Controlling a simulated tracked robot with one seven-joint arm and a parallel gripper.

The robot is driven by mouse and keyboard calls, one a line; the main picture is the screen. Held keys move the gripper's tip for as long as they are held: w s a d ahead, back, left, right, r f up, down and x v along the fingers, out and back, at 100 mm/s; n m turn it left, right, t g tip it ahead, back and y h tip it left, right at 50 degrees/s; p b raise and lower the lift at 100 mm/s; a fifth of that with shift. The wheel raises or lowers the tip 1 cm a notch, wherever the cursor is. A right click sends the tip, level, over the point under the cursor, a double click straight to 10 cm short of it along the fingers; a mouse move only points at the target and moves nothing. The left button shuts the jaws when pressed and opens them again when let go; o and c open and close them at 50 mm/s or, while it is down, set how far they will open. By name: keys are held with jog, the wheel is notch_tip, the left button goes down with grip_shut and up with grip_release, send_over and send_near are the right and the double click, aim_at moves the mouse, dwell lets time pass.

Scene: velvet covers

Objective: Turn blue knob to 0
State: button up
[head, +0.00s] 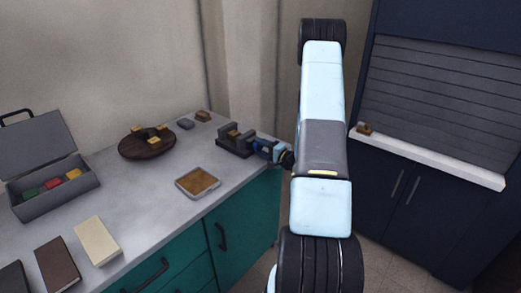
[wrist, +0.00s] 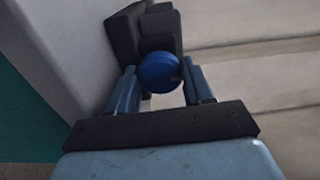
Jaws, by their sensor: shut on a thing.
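The blue knob (wrist: 160,72) sits on the front of a dark grey device in the wrist view (wrist: 143,32). My gripper (wrist: 162,84) has a finger on each side of the knob and is shut on it. A small mark shows near the knob's lower right edge, but I cannot read the setting. In the head view the device (head: 235,140) stands at the right end of the grey counter, with my gripper (head: 265,149) reaching it from the right. The knob is mostly hidden there by my fingers.
The counter (head: 150,185) also holds a tray (head: 182,182), a round wooden board (head: 128,150), an open grey box (head: 85,188) and several books. A wall stands behind. A dark cabinet (head: 425,200) with a white ledge stands at right.

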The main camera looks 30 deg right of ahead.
jog(key=o, duration=0.8)
jog(key=shift+f, duration=0.25)
jog(key=shift+o, duration=1.2)
jog(key=shift+r, duration=0.1)
jog(key=v, duration=1.4)
jog(key=shift+w, duration=0.1)
